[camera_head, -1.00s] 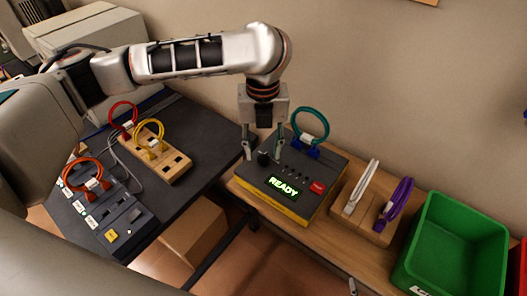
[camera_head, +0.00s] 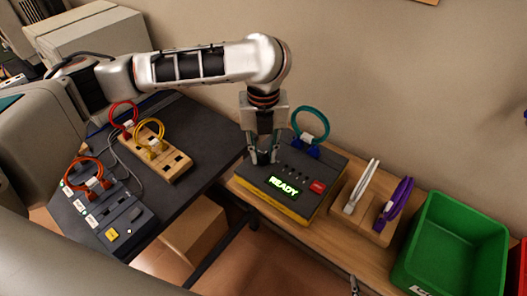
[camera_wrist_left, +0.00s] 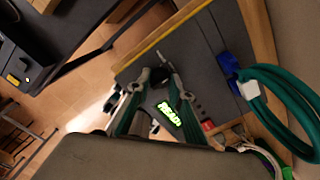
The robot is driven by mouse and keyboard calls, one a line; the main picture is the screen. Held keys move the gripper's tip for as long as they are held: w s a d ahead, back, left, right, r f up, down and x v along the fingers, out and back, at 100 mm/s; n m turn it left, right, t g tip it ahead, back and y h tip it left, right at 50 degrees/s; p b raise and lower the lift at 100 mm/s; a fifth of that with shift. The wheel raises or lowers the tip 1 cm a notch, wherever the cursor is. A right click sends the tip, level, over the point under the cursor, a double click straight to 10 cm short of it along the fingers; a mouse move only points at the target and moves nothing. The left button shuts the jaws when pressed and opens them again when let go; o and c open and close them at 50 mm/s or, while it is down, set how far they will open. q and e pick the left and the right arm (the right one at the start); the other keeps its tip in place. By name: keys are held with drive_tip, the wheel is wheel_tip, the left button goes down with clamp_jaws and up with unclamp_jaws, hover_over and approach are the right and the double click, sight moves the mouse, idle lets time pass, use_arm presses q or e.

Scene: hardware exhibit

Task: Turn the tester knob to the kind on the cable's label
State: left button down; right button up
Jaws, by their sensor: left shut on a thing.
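The tester (camera_head: 247,185) is a dark box with a yellow lower edge, a lit READY display (camera_head: 283,187) and a red button (camera_head: 317,187). My left gripper (camera_head: 264,160) points down at the tester's left rear, shut on the black knob (camera_wrist_left: 158,76), which its fingers mostly hide in the head view. In the left wrist view my left gripper (camera_wrist_left: 150,82) has a finger on each side of the knob. A teal cable (camera_head: 311,124) with blue plugs stands at the tester's back; its white label (camera_wrist_left: 249,90) cannot be read.
A wooden block (camera_head: 366,232) right of the tester holds white and purple cables. A green bin (camera_head: 457,242) stands farther right. On the dark table at left are a wooden rack (camera_head: 172,172) with red and yellow cables and a panel (camera_head: 118,222) with an orange cable.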

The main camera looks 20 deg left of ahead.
use_arm(q)
drive_tip(key=n, duration=0.7)
drive_tip(key=shift+n, duration=1.5)
drive_tip(key=c, duration=1.8)
unclamp_jaws()
